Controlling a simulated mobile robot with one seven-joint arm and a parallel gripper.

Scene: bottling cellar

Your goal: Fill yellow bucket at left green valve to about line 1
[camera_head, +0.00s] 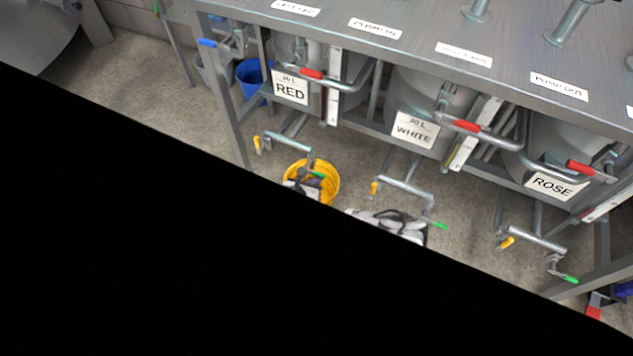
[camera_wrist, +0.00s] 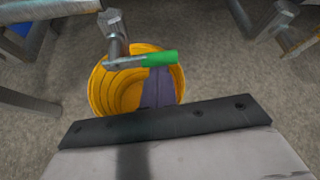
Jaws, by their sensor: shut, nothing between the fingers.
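The yellow bucket (camera_head: 327,170) stands on the floor under the left pipe outlet below the RED tank. The fill lines cannot be read. The left green valve handle (camera_head: 317,175) is over the bucket; in the wrist view the handle (camera_wrist: 160,58) points right from the metal spout (camera_wrist: 117,35). My gripper (camera_wrist: 170,120) is shut and empty, on the near side of the bucket, apart from the handle.
More outlets with green handles sit under the WHITE tank (camera_head: 437,225) and ROSE tank (camera_head: 570,279). A yellow handle (camera_head: 257,143) is on the pipe left of the bucket. A blue bucket (camera_head: 250,76) stands behind the table leg. Black covers the lower left of the head view.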

